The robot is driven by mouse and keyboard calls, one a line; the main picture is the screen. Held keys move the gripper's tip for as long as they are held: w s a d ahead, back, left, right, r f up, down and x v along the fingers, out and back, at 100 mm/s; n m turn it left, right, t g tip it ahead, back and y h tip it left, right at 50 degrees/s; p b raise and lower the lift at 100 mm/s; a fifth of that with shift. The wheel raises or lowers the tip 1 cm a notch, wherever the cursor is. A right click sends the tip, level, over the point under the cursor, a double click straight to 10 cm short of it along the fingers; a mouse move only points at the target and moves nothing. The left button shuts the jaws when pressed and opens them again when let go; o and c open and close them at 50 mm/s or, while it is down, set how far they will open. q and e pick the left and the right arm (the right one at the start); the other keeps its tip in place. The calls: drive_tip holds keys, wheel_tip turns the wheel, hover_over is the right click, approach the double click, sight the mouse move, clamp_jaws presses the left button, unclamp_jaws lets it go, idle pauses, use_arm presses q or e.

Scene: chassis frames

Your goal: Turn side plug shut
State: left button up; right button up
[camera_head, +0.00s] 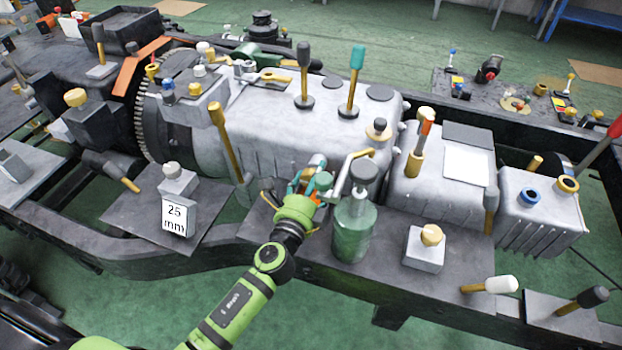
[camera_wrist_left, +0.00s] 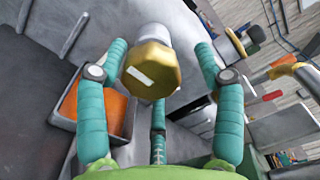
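In the left wrist view a brass hex-headed plug (camera_wrist_left: 152,70) with a white mark on its face and a pale shank sits between the teal fingers of my left gripper (camera_wrist_left: 160,75). The left finger is close beside the plug, the right finger stands clear of it with a gap, and a third finger is below. The gripper is open around the plug. In the head view my left gripper (camera_head: 312,180) is at the near side of the grey gearbox housing (camera_head: 290,130), and the plug is hidden there. My right gripper is not in view.
A green oil can (camera_head: 354,232) with a bent spout stands just right of my left gripper. A brass-handled lever (camera_head: 226,140) rises to its left.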

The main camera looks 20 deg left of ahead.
use_arm(q)
drive_tip(key=shift+s+a+f, duration=0.1)
drive_tip(key=shift+a, duration=0.1)
drive_tip(key=shift+s, duration=0.2)
drive_tip(key=s, duration=1.1)
drive_tip(key=shift+s, duration=0.25)
drive_tip(key=shift+a, duration=0.1)
